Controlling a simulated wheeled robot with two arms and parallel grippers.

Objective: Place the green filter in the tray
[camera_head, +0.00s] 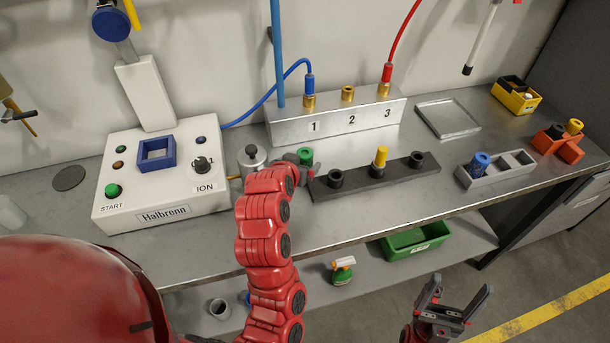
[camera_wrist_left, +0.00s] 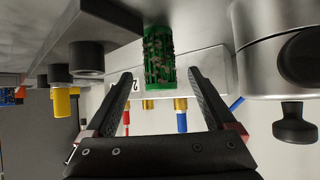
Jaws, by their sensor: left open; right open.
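The green filter (camera_head: 305,156) stands on the bench just left of the black rack (camera_head: 372,177). In the left wrist view the green filter (camera_wrist_left: 158,55) has a mottled mesh side and lies between and just beyond the fingertips of my left gripper (camera_wrist_left: 158,80), which is open and empty. In the head view my left gripper (camera_head: 297,162) is mostly hidden by my red arm. A shallow, empty metal tray (camera_head: 447,118) lies at the back of the bench. My right gripper (camera_head: 453,303) is open and empty in front of the bench.
A silver pot (camera_head: 250,158) with a black knob stands close left of the filter. The numbered block (camera_head: 336,120) stands behind. The rack holds a yellow filter (camera_head: 381,157). A grey divided box (camera_head: 497,168) holds a blue filter. A green crate (camera_head: 415,242) sits on the lower shelf.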

